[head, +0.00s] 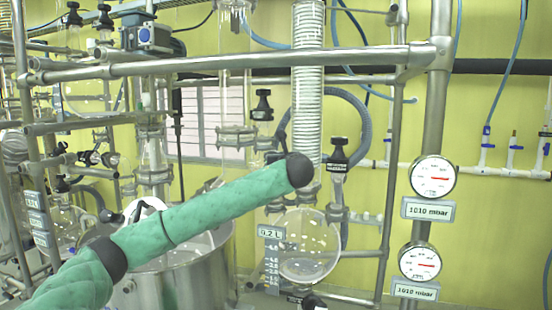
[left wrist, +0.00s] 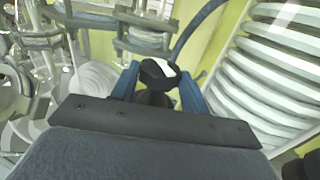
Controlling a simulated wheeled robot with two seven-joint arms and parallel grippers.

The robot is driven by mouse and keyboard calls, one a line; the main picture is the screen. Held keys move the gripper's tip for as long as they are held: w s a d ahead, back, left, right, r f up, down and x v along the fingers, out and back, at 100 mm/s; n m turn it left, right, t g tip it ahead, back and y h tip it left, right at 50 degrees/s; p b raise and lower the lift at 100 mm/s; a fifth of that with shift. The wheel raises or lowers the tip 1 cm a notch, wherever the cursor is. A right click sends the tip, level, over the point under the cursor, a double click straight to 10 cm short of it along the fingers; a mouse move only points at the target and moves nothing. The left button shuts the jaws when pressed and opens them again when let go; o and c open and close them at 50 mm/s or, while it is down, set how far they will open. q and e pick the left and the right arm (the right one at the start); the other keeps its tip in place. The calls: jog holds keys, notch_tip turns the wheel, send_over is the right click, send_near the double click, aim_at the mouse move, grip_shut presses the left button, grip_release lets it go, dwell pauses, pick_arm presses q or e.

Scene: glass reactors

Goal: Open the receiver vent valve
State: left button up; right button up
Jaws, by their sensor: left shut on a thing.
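In the left wrist view my left gripper (left wrist: 160,74) has its two blue fingers shut on a black valve knob (left wrist: 153,76) with a white patch on top. In the head view my green left arm reaches in from the lower left, and its dark end hides the gripper and the held knob. The round glass receiver (head: 310,250), with a 0.2 L label (head: 272,233), hangs below and right of the arm's end. Another black-knobbed valve (head: 338,150) stands just right of the arm's end. I cannot tell how far the held knob is turned. My right gripper is out of view.
A coiled condenser (head: 307,60) rises above the arm's end and is close on the right in the left wrist view (left wrist: 265,75). Metal frame bars (head: 230,60) cross above my arm. A steel vessel (head: 190,275) stands below it. Two pressure gauges (head: 433,177) (head: 419,262) are at right.

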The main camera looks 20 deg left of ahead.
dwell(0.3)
pick_arm(q)
jog(key=o, duration=0.8)
jog(key=shift+o, duration=1)
jog(key=shift+a, duration=0.15)
